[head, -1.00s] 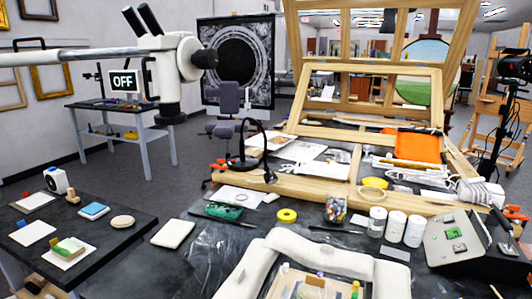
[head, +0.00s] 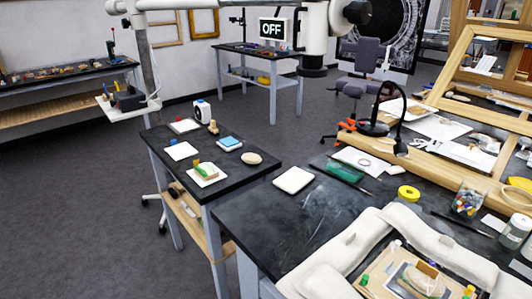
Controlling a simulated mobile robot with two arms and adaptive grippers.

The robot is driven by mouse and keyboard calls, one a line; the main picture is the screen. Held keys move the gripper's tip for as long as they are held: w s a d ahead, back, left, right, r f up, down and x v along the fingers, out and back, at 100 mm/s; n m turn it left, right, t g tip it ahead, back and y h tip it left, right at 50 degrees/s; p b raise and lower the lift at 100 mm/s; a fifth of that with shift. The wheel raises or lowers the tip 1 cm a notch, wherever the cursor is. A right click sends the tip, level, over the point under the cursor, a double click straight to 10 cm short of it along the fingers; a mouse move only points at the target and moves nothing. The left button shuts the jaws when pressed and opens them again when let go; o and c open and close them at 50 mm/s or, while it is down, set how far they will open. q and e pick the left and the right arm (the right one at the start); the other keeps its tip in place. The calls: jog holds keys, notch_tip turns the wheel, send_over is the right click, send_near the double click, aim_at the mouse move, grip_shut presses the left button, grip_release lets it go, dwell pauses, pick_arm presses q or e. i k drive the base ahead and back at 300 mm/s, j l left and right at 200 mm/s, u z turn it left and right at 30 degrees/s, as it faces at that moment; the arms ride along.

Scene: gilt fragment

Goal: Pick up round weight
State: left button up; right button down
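A flat round beige disc (head: 251,158) lies on the black top of the small side table (head: 222,178), near its right edge. It looks like the round weight, but I cannot tell its material. A round yellow roll (head: 409,193) lies on the large dark workbench (head: 285,222). Neither of my grippers shows in the head view.
The side table also holds a blue-and-white device (head: 229,143), a white timer-like box (head: 202,112), white sheets and a small block. A white pad (head: 294,180) lies on the workbench corner. White padded cushions (head: 340,248) lie at the front right. Floor at left is clear.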

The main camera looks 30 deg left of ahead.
aim_at(248, 158)
jog(key=j+z, duration=0.45)
jog(key=j, duration=1.55)
